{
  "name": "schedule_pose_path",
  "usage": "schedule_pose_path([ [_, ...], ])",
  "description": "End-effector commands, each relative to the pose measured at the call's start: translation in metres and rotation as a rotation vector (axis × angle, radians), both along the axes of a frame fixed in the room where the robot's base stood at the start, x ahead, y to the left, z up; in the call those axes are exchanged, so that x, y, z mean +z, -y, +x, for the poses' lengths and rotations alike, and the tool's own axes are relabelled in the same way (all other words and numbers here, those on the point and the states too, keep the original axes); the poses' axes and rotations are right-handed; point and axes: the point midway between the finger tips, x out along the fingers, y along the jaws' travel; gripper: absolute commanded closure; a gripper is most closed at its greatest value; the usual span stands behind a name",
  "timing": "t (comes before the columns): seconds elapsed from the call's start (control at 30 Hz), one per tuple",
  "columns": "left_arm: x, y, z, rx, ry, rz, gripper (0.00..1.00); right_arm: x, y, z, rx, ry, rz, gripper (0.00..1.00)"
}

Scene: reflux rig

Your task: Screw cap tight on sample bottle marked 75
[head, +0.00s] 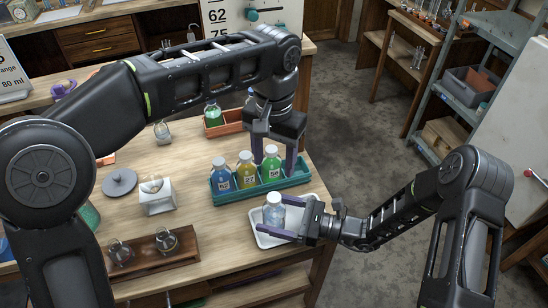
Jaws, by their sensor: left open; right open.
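A teal rack (296,178) holds a blue bottle (220,177), a yellow bottle (246,172) and a green bottle (271,166), all upright with pale caps. Their small number labels are hard to read; I cannot tell which bottle is marked 75. My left gripper (274,163) points down, open, its fingers on either side of the green bottle. A pale, clear bottle (273,212) stands upright in a white tray (262,241). My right gripper (290,217) is open and reaches in from the right, its fingers close beside that bottle. I cannot tell if either gripper touches its bottle.
An orange rack (231,127) with a green bottle stands behind the teal rack. A brown wooden rack (152,255) with glassware, a white box (157,197) and a grey round lid (120,182) are at left. A board (223,18) at the back shows 62 and 75.

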Motion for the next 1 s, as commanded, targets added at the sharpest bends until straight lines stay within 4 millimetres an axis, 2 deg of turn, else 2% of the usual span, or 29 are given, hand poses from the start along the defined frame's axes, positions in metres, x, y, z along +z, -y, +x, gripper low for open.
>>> schedule_pose_path([
  [0.23, -0.001, 0.0, 0.0, 0.0, 0.0, 0.0, 0.44, 0.0, 0.001, 0.0, 0.0, 0.0, 0.0, 0.21],
  [0.37, -0.004, 0.0, 0.0, 0.0, 0.0, 0.0, 0.44, -0.001, 0.008, -0.001, -0.002, 0.0, 0.0, 0.21],
  [0.8, -0.022, 0.0, 0.0, 0.0, 0.0, 0.0, 0.44, -0.002, 0.068, -0.018, -0.002, 0.001, 0.0, 0.21],
  [1.0, -0.022, 0.0, 0.0, 0.0, 0.0, 0.0, 0.44, 0.0, 0.076, -0.021, 0.0, 0.0, 0.0, 0.21],
])
